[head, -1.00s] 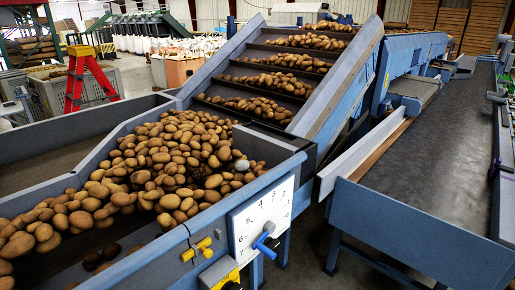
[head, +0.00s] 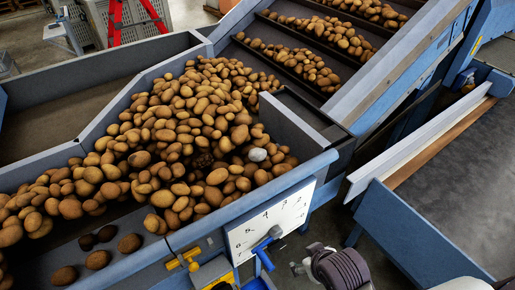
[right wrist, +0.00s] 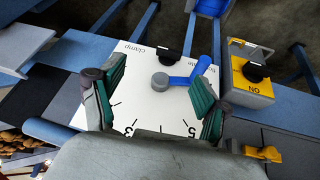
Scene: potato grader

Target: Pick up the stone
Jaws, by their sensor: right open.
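The stone (head: 257,154) is a small pale grey lump among the brown potatoes, near the right end of the hopper in the head view. Potatoes lie around it and its top is uncovered. My right gripper (head: 306,258) is at the bottom of the head view, outside the hopper, in front of the white dial panel and below the stone in the picture. In the right wrist view my right gripper (right wrist: 155,98) has its two green-padded fingers spread apart with nothing held between them. The stone is not in the right wrist view. My left gripper is not in view.
The white dial panel (head: 268,222) has a blue clamp lever (right wrist: 186,77). A yellow switch box (right wrist: 250,82) is beside it. The hopper's blue front rim (head: 235,203) lies between my right gripper and the stone. A dark conveyor belt (head: 455,190) is at right.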

